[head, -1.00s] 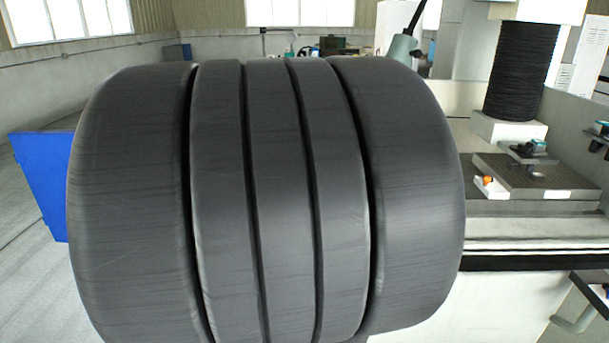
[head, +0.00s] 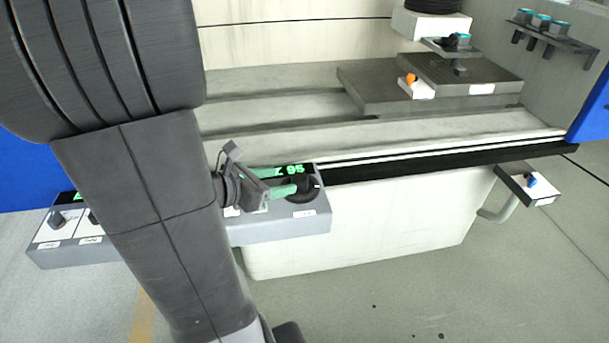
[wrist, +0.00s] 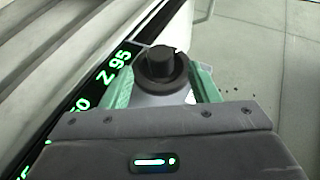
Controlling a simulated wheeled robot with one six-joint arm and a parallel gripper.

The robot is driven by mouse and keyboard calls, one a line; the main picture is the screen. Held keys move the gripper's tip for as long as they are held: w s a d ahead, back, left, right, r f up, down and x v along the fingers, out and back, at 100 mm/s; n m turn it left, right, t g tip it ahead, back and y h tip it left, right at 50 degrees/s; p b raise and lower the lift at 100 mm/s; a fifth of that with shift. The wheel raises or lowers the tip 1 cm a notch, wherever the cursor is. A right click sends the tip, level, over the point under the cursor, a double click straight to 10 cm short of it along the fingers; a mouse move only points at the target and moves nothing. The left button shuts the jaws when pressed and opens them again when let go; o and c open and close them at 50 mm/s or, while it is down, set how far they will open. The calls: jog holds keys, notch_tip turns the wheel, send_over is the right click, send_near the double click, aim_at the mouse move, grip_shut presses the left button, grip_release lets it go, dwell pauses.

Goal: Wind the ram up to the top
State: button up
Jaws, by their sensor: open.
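The black pleated ram (head: 432,5) shows only its lower end at the top edge of the head view, above a white block. The control box (head: 280,228) has a round black knob (head: 303,187) at its right end. The green readout (head: 292,170) above the knob says Z 95. In the wrist view, the knob (wrist: 160,66) stands between the two green fingers of my gripper (wrist: 162,80). In the head view my gripper (head: 288,181) is open, with its fingers at the knob. Whether they touch it cannot be told.
More knobs sit at the box's left end (head: 58,220), partly behind my arm. The machine bed holds a dark plate (head: 470,75) with a small clamp and an orange-topped part (head: 412,82). A small bracket with a blue knob (head: 530,182) juts out at the right.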

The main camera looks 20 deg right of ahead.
aim_at(298, 178)
jog(key=x, duration=0.9)
jog(key=shift+w+d+f, duration=0.1)
jog(key=shift+d, duration=0.1)
jog(key=c, duration=1)
